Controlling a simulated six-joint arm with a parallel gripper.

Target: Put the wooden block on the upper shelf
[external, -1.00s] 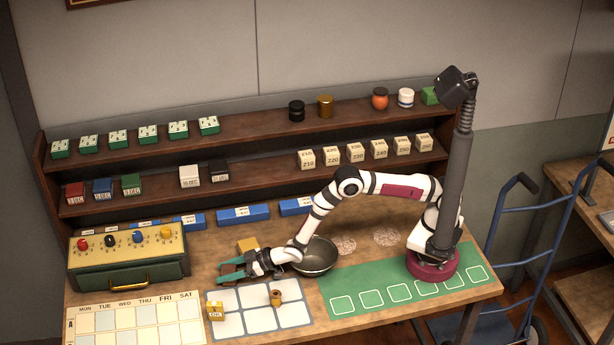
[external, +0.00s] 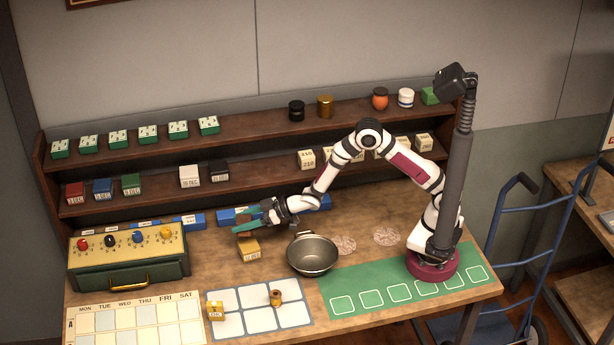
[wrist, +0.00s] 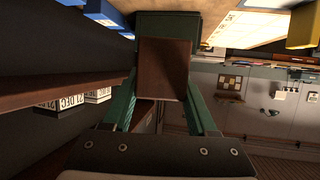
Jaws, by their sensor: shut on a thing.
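My gripper (external: 252,226) is shut on a brown wooden block (wrist: 165,68). In the wrist view the block sits between the green fingers. In the external view my gripper is raised above the back of the table, in front of the blue boxes and below the lower shelf; the block is small and partly hidden by the fingers there. The upper shelf (external: 254,123) is a dark brown board along the wall. It holds green-and-white blocks (external: 149,133) at left and jars at right, with bare board between.
The lower shelf (external: 262,177) carries date blocks and number blocks (external: 306,159). Blue boxes (external: 187,222) line the table's back. A yellowish block (external: 249,248) lies just below my gripper, beside a dark bowl (external: 312,254). A green control box (external: 128,256) stands left.

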